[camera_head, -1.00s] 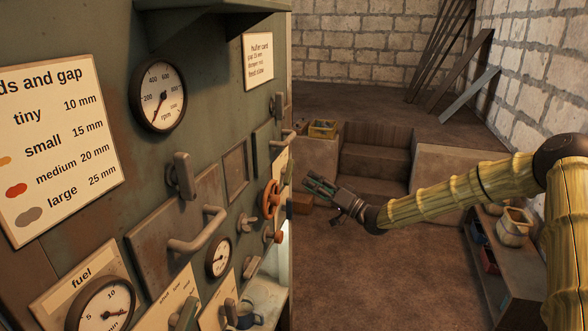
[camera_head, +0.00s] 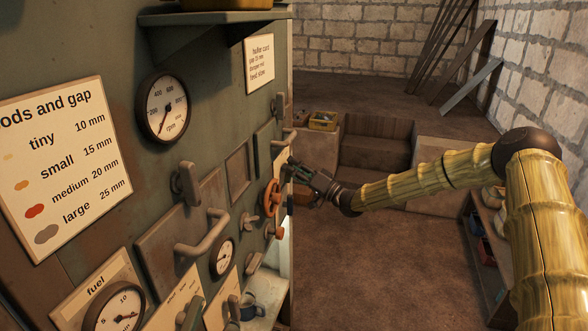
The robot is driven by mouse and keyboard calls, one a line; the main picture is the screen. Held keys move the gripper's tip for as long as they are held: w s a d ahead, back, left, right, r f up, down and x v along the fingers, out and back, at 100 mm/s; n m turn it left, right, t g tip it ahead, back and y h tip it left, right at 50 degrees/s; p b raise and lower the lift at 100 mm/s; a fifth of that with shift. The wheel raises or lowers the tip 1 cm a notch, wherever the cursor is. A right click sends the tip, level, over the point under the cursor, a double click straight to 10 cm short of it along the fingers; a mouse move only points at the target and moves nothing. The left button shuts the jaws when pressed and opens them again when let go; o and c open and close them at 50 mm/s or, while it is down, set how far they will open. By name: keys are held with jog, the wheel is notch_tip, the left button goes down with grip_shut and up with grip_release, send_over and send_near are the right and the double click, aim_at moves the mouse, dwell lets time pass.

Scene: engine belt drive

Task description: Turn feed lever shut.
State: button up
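The green machine panel (camera_head: 215,120) on the left carries several grey levers and knobs. One grey lever (camera_head: 187,184) stands upright above a large bar handle (camera_head: 204,236). More small levers sit lower, such as one slanted grey lever (camera_head: 254,262) and one at the bottom (camera_head: 190,313). No label I can read marks which is the feed lever. My gripper (camera_head: 293,176) points left at the panel's far right edge, close to an orange handwheel (camera_head: 270,198). I cannot tell whether it touches anything there. Its fingers are small and dark, and their gap is unclear.
A round rpm gauge (camera_head: 167,106) and a fuel gauge (camera_head: 116,309) are on the panel. A shelf (camera_head: 215,18) juts out above. Steps (camera_head: 375,160) and a yellow crate (camera_head: 323,121) lie behind my gripper. The brown floor (camera_head: 375,270) right of the panel is clear.

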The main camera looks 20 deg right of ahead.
grip_shut()
jog(key=shift+f+n+b, duration=0.2)
jog(key=shift+n+b, duration=0.2)
jog(key=shift+b, duration=0.5)
jog(key=n+g+y+b, duration=0.1)
jog(key=n+b, duration=0.2)
jog(key=b, duration=0.1)
jog(key=n+g+y+b, duration=0.1)
jog(key=n+y+b, duration=0.1)
jog(key=n+b, duration=0.2)
jog(key=n+g+y+b, duration=0.1)
jog(key=n+b, duration=0.3)
jog(key=b, duration=0.2)
jog(key=shift+s+a+r+y, duration=0.15)
jog(key=shift+s+y, duration=0.1)
jog(key=shift+y, duration=0.15)
jog(key=shift+r+n+g+b, duration=0.15)
jog(key=shift+n+g+b, duration=0.15)
jog(key=shift+n+b, duration=0.15)
jog(key=shift+o, duration=0.6)
grip_release()
